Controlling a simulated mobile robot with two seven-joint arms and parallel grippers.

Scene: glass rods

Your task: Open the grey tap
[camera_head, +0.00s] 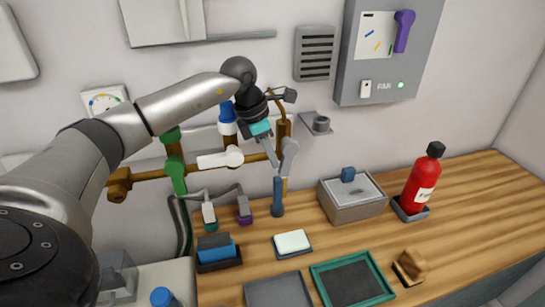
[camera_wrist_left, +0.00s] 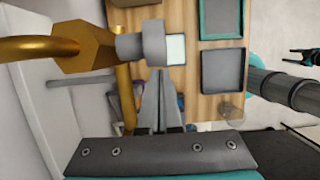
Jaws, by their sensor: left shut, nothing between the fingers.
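The grey tap (camera_head: 289,147) sits on the brass pipework at the wall, with its grey lever pointing down. In the left wrist view the tap's grey lever (camera_wrist_left: 153,42) stands on a short grey hub beside a brass hexagonal fitting (camera_wrist_left: 84,46). My left gripper (camera_head: 275,163) is shut and empty, just left of the lever in the head view. In the left wrist view its closed fingertips (camera_wrist_left: 161,73) are right at the end of the lever; I cannot tell whether they touch.
A white tap lever (camera_head: 220,159) lies level to the left on the same pipes. A grey box (camera_head: 352,207), a red extinguisher (camera_head: 422,183), a white soap block (camera_head: 292,242) and a green-rimmed tray (camera_head: 352,283) stand on the wooden counter. A grey fan panel hangs on the wall.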

